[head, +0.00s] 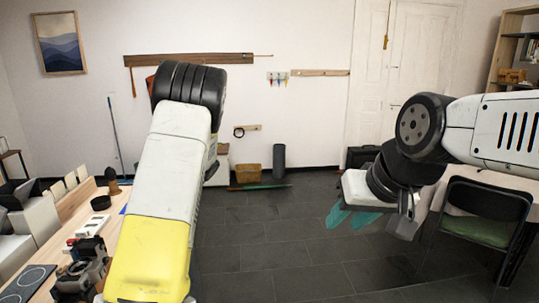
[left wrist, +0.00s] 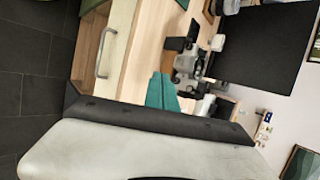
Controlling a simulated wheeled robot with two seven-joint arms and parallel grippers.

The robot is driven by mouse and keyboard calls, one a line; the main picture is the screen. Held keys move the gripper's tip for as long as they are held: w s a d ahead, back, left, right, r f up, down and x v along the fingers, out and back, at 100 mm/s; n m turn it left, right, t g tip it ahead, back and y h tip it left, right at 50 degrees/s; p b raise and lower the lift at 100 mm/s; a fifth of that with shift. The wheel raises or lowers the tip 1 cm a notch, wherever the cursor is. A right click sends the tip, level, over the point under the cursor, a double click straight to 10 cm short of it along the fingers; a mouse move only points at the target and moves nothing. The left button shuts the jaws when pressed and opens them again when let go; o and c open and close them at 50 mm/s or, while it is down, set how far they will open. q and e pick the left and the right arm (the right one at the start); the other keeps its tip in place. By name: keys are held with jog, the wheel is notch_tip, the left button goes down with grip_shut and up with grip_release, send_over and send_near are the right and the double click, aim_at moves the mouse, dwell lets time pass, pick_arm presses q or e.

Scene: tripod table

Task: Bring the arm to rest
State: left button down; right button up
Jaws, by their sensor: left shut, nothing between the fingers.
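My left arm rises through the middle of the head view, and its gripper is hidden there. In the left wrist view the teal fingers of my left gripper (left wrist: 161,92) are together with nothing between them, seen in front of a wooden worktop (left wrist: 150,45). My right arm comes in from the right in the head view. My right gripper (head: 351,218) hangs over the dark floor, its two teal fingertips apart and nothing seen between them.
A wooden bench (head: 110,225) with several items stands at the left. A dark folding chair (head: 487,205) with a green seat is at the right, close to my right arm. The tiled floor (head: 265,235) between them is clear. A brown box (head: 248,173) stands by the back wall.

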pick_arm(q)
jog(key=s+d+r+m+t+h, duration=0.4)
jog(key=s+d+r+t+h, duration=0.5)
jog(key=s+d+r, duration=0.8)
jog(key=shift+d+r+t+h, duration=0.3)
jog(key=shift+d+r+t, duration=0.15)
jog(key=shift+d+t, duration=0.7)
